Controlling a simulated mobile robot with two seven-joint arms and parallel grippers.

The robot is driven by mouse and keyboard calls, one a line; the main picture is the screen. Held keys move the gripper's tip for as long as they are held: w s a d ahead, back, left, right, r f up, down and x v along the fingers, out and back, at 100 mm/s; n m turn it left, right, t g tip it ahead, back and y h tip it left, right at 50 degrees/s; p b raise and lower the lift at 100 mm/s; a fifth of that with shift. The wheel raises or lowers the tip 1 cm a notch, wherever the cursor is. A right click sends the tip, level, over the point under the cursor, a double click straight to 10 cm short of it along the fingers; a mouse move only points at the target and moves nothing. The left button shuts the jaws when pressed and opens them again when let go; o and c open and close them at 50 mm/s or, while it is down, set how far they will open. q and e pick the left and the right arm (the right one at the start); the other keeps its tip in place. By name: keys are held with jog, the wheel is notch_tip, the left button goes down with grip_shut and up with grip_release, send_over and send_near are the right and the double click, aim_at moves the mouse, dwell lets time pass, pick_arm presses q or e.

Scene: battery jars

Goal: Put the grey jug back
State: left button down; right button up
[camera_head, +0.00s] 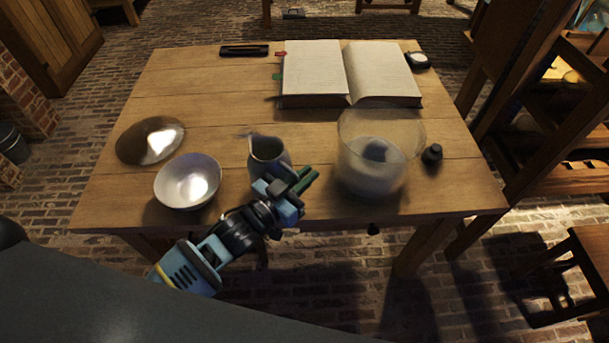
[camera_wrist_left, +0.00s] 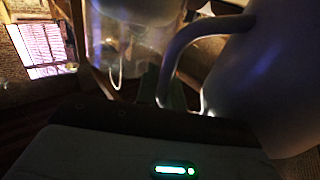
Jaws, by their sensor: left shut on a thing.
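The grey jug (camera_head: 266,150) is upright over the front middle of the wooden table (camera_head: 225,110), between the white bowl and the glass jar. My left gripper (camera_head: 298,182) is at the jug's near right side and is shut on its handle. In the left wrist view the jug's pale body (camera_wrist_left: 268,80) fills the right side, and its curved handle (camera_wrist_left: 190,38) comes down to my dark fingers. The grip itself is partly hidden in shadow. I cannot tell whether the jug's base touches the table. My right gripper is not in view.
A white bowl (camera_head: 188,182) and a shiny plate (camera_head: 150,141) are to the left. A large glass jar (camera_head: 372,160) stands close on the right, with a small black object (camera_head: 432,155) beyond it. An open book (camera_head: 348,75) lies behind. The table's middle left is clear.

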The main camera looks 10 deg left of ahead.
pick_arm(q)
jog(key=shift+f, duration=0.1)
jog(key=c, duration=1.5)
grip_release()
jog(key=v, duration=1.2)
jog(key=s+a+f+n+g+y, duration=0.1)
jog(key=s+f+g+y, duration=0.1)
jog(key=s+f, duration=0.5)
jog(key=s+a+f+n+g+y, duration=0.1)
jog(key=s+f, duration=0.5)
jog(key=s, duration=0.6)
jog(key=s+a+f+n+g+y, duration=0.1)
jog(key=s+f+n+g+y, duration=0.1)
jog(key=s+f+g+y, duration=0.2)
jog(key=s+f+g, duration=0.1)
jog(key=s+f, duration=0.2)
jog(key=s, duration=0.3)
jog(key=shift+s+a+f+g, duration=0.2)
jog(key=shift+a+f+g, duration=0.05)
jog(key=shift+f+g, duration=0.05)
